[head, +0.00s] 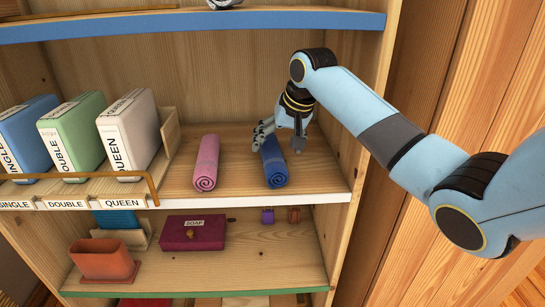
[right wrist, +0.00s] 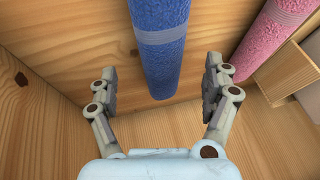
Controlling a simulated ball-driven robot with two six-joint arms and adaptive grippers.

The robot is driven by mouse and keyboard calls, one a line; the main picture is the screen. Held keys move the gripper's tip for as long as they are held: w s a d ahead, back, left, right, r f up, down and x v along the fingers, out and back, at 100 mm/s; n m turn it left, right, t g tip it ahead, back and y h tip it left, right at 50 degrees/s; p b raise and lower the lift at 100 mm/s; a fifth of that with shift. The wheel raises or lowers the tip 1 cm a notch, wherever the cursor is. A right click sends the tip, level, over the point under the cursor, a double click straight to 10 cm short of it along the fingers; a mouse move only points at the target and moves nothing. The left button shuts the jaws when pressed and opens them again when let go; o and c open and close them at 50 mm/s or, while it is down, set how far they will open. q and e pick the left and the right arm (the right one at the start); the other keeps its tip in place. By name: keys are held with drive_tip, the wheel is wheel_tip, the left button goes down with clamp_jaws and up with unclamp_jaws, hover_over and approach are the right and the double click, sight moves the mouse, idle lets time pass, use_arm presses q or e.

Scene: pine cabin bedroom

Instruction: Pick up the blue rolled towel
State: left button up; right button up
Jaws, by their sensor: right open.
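The blue rolled towel (head: 273,163) lies on the white-edged middle shelf, one rolled end facing the front. My right gripper (head: 279,145) is over the rear part of the towel, with its fingers on either side. In the right wrist view the towel (right wrist: 160,45) runs between the two open fingertips (right wrist: 160,85), with a gap on each side. A lighter band crosses the towel. Whether the fingers touch the shelf cannot be told. My left gripper is out of view.
A pink rolled towel (head: 206,163) lies left of the blue one, with bare shelf between. Blue, green and white (head: 128,135) labelled packs stand further left behind a rail. The cabinet's right wall (head: 365,100) is close to my right arm. A blue-edged shelf (head: 190,27) is above.

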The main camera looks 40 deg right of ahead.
sight(276, 149)
drive_tip(key=x, duration=0.4)
drive_tip(key=shift+f, duration=0.25)
drive_tip(key=c, duration=1.3)
